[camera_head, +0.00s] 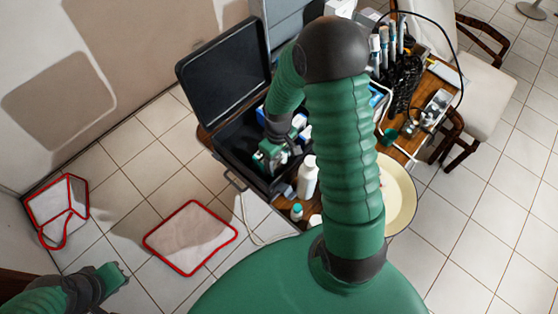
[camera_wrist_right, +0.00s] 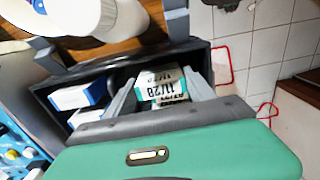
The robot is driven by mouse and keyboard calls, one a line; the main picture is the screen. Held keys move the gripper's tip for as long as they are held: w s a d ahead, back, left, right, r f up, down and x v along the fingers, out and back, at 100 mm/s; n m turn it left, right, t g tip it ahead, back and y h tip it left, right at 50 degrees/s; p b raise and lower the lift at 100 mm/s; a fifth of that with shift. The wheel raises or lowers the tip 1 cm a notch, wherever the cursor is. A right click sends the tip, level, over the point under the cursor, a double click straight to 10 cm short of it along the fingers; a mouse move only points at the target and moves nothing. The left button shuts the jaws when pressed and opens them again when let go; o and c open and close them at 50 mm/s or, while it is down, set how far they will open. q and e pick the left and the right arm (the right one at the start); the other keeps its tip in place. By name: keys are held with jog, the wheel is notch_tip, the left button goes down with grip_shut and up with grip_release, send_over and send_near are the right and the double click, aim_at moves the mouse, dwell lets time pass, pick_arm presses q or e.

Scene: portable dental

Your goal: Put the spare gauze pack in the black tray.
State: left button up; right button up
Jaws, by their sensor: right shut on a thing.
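In the head view my right gripper (camera_head: 270,155) is down inside the open black case (camera_head: 234,163), whose black walls surround the pack. Its fingertips are hidden there. I cannot single out a separate black tray. My left gripper (camera_head: 114,276) is low at the left, above the floor.
Blue-and-white boxes (camera_wrist_right: 78,96) lie in the case beside the pack. A white bottle (camera_head: 307,178) and a smaller teal-capped bottle (camera_head: 296,211) stand by the case's near side. The case lid (camera_head: 225,75) stands open. A cream basin (camera_head: 400,200) is at right. Red-edged mats (camera_head: 190,237) lie on the floor.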

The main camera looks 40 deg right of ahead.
aim_at(278, 159)
notch_tip(278, 159, down, 3)
jog(key=shift+s+r, duration=0.1)
jog(key=shift+r, duration=0.1)
jog(key=shift+a, duration=0.15)
jog(key=o, duration=1.5)
jog(key=shift+f, duration=0.1)
notch_tip(278, 159, up, 12)
jog(key=shift+f, duration=0.25)
jog(key=shift+a+r, duration=0.15)
jog(key=shift+r, duration=0.2)
jog(key=shift+s+a+r+m+t, duration=0.15)
jog(key=shift+s+a+r+t, duration=0.3)
jog(key=shift+a, duration=1.6)
jog(key=shift+s+a+r+m+t, duration=0.3)
jog(key=shift+s+a, duration=0.5)
jog(key=shift+a, duration=1.3)
jog(key=shift+s+a+r+m+t, duration=0.15)
jog(key=shift+s+a+t, duration=0.45)
jog(key=shift+a, duration=1.45)
